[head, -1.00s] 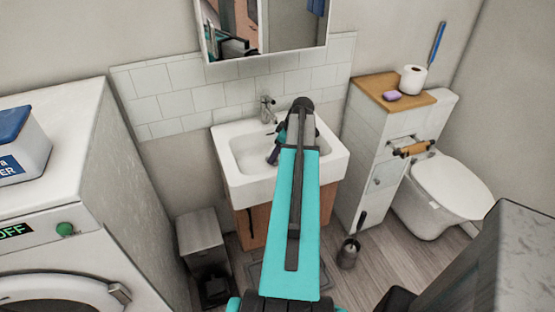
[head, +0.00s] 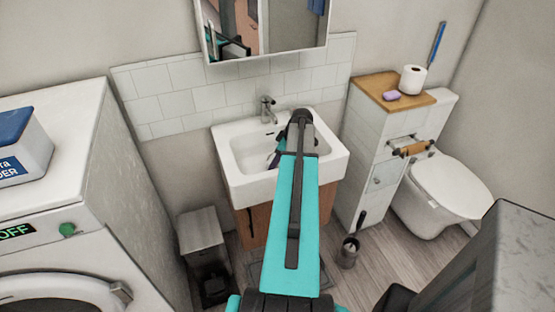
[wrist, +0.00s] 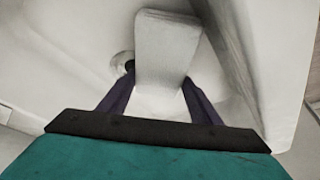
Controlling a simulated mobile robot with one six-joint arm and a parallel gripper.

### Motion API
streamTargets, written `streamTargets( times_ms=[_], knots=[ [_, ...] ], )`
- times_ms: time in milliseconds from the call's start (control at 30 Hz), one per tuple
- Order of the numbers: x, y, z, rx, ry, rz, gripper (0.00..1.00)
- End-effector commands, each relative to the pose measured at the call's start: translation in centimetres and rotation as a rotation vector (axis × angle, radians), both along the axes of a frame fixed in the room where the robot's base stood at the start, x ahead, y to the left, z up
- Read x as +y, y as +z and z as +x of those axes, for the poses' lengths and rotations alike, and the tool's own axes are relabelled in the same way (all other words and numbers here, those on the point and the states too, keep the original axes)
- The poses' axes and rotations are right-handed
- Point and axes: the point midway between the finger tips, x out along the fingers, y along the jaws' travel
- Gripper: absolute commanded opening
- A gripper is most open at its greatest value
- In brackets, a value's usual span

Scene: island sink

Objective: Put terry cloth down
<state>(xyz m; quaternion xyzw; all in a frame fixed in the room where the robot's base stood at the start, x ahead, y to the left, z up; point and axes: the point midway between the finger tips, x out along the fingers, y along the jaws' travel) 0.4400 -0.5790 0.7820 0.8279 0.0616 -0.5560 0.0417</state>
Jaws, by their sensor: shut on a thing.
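A pale, whitish piece, which I take to be the terry cloth (wrist: 165,48), stands between the two dark purple fingers of my gripper (wrist: 158,88) in the wrist view. My gripper is shut on it, inside or just over the white sink basin (wrist: 60,70). In the head view my arm hides the cloth and most of the gripper. Only a dark bit of the gripper (head: 273,160) shows left of the arm, over the sink (head: 243,190). I cannot tell whether the cloth touches the basin.
The tap (head: 267,108) stands at the sink's back edge under the mirror (head: 290,35). The drain hole (wrist: 123,62) is left of the cloth. A washing machine (head: 60,220) is at left. A cabinet (head: 365,150) and toilet (head: 450,190) are at right.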

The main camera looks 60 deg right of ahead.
Motion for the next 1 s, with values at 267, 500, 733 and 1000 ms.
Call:
streamTargets(
  times_ms=[267, 500, 733, 1000],
  knots=[
    [0.0, -0.3, 0.0, 0.0, 0.0, 0.0, 0.65],
    [0.0, -0.2, 0.0, 0.0, 0.0, 0.0, 0.77],
    [0.0, -0.1, 0.0, 0.0, -0.001, 0.0, 0.77],
    [-0.1, 1.2, -0.5, 0.0, 0.0, -0.001, 0.77]
  ],
)
